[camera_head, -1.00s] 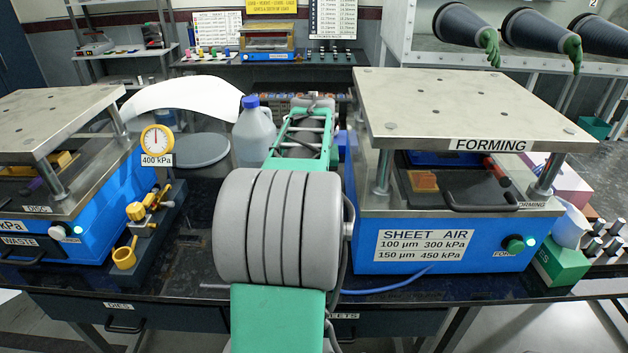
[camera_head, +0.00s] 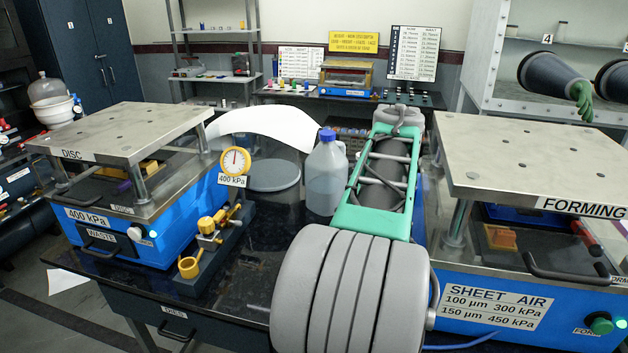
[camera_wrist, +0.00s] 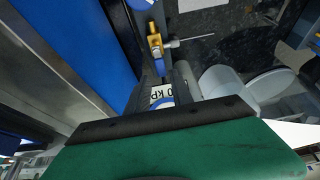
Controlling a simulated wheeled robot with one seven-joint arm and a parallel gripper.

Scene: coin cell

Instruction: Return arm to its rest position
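My arm (camera_head: 385,180) shows in the head view as a thick grey jointed part in front and a green link reaching back between the two blue presses. My gripper is hidden behind the arm in that view. In the wrist view my gripper (camera_wrist: 166,80) shows as two dark fingers beyond a black bar and green body. The fingers stand apart, with part of a kPa label (camera_wrist: 160,93) visible through the gap. I see nothing clearly held. The label seems to lie beyond the fingers, not between them.
The DISC press (camera_head: 165,225) stands left and the FORMING press (camera_head: 490,285) right, close beside my arm. A yellow-rimmed gauge (camera_head: 235,160), a brass regulator (camera_head: 210,230) and a blue-capped jug (camera_head: 326,180) stand between them. Bare dark bench (camera_head: 250,265) shows in front.

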